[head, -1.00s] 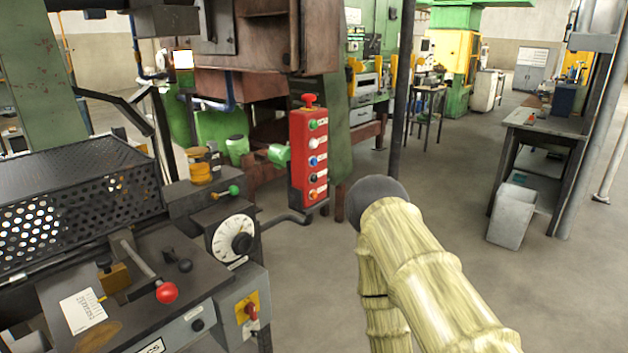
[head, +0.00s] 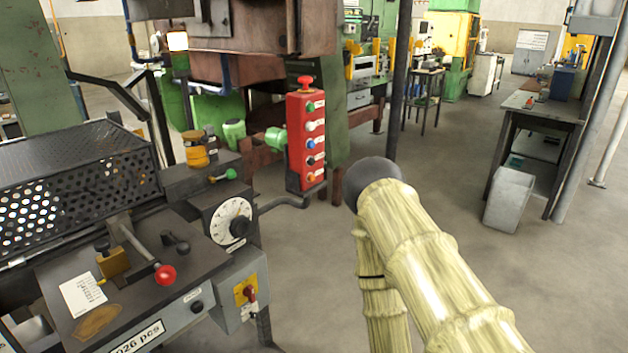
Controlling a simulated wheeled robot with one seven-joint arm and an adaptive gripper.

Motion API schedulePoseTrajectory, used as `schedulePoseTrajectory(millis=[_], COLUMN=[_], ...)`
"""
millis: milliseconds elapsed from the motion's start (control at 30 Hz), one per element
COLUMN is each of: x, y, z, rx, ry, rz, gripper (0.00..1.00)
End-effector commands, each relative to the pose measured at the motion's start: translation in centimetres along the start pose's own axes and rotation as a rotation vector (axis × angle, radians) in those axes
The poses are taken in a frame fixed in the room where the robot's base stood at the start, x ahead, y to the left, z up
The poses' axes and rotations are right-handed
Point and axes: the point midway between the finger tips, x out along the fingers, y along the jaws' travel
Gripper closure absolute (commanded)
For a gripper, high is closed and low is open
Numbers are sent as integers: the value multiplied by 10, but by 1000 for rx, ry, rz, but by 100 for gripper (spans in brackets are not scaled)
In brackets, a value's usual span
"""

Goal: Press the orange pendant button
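A red upright pendant box (head: 305,143) hangs on a bent dark arm just left of the picture's middle. It has a red mushroom knob on top and a column of buttons: green, white, blue, black and, lowest, the orange pendant button (head: 311,177). My arm, in a pale yellow ribbed sleeve, reaches up from the lower right and is apart from the box, to its right. The fingers of my gripper do not show.
A machine with a dial (head: 231,222), red ball lever (head: 165,275) and perforated guard (head: 75,190) fills the left. A dark vertical post (head: 401,75) stands behind my arm. A grey bin (head: 509,199) and workbench (head: 545,110) stand right. Open floor lies between.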

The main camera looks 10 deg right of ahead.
Motion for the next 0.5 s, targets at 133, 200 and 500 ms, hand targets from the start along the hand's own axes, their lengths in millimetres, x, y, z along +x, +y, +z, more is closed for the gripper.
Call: schedulePoseTrajectory(millis=[133, 200, 500], x=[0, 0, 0], y=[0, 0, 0], z=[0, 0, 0], rx=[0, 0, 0], ry=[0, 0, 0], rz=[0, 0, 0], gripper=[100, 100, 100])
